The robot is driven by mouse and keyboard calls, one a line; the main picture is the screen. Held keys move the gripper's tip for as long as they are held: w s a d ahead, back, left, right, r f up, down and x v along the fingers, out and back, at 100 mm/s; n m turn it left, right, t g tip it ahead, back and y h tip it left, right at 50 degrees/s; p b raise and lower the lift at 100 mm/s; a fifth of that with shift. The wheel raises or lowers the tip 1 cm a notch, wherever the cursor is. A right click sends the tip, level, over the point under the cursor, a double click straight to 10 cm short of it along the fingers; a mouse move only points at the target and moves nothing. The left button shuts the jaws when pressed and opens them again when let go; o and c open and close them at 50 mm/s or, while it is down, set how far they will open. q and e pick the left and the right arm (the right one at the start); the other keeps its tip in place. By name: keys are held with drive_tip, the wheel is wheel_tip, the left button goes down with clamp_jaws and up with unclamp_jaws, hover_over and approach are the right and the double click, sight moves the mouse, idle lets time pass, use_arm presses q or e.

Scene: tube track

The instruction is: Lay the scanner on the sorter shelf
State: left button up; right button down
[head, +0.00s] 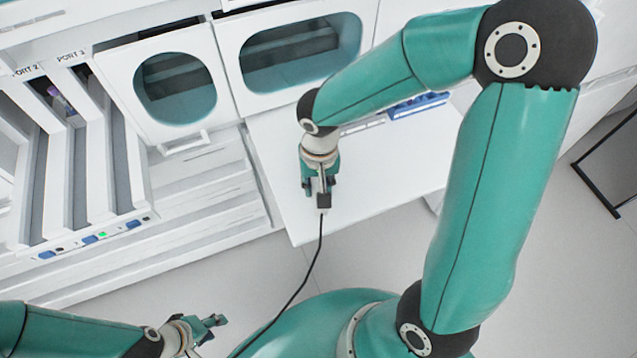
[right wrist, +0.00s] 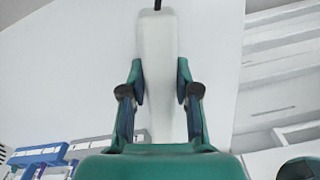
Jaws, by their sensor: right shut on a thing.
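The scanner has a long white body, seen in the right wrist view (right wrist: 157,50), with a black cable leaving its far end. In the head view the scanner's dark end (head: 323,201) shows just below my right gripper (head: 320,187). My right gripper is shut on the scanner, with one finger on each side of the body. The gripper is over the white sorter shelf (head: 395,160); I cannot tell whether the scanner touches it. My left gripper (head: 212,328) is empty at the lower left, its fingers apart, away from the shelf.
The cable (head: 305,275) runs from the scanner down towards my base. Blue racks (head: 417,104) sit at the back of the shelf. Windowed white cabinets (head: 225,60) stand behind, and slotted ports (head: 90,150) are at the left. Much of the shelf's right part is clear.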

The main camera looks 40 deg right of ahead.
drive_tip(key=c, duration=0.8)
unclamp_jaws()
drive_tip(key=shift+o, duration=0.2)
wheel_tip(320, 180, up, 12)
drive_tip(key=shift+f, duration=0.1)
idle(0.7)
